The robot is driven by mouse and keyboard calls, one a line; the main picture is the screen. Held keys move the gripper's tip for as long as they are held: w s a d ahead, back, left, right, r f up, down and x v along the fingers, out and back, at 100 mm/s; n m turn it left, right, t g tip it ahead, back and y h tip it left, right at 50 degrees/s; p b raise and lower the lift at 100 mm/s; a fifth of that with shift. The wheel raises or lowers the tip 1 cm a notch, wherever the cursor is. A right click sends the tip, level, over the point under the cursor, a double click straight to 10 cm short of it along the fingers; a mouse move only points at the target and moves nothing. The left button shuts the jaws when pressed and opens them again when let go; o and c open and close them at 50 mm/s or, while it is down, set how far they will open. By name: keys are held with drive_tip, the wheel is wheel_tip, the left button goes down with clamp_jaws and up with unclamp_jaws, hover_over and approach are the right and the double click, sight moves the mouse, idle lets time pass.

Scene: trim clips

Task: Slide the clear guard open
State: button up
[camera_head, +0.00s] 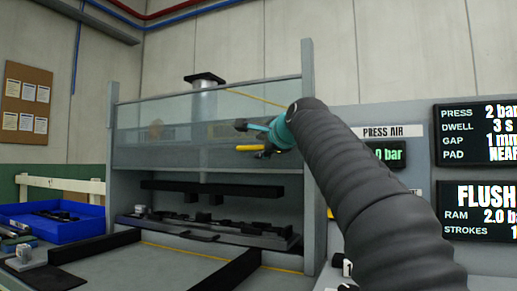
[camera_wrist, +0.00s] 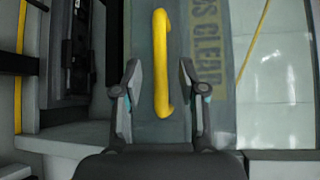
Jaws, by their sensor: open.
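The clear guard (camera_head: 180,155) is a see-through panel across the front of the press, between two grey posts. Its lower edge is above the black press parts, leaving an opening below. A yellow bar handle (camera_wrist: 162,60) is on the guard; it also shows in the head view (camera_head: 262,149), partly hidden by my gripper. My gripper (camera_head: 243,137) is open at the guard's front. In the wrist view, its two fingers (camera_wrist: 158,85) are on either side of the handle, with a visible gap on both sides.
A black press bar (camera_head: 212,190) and dark parts are inside the press below the guard. A blue bin (camera_head: 75,229) stands at the left. Black rails (camera_head: 95,246) lie on the grey table. Display panels (camera_head: 478,132) stand at the right.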

drive_tip(key=v, duration=0.8)
drive_tip(key=shift+s, duration=0.1)
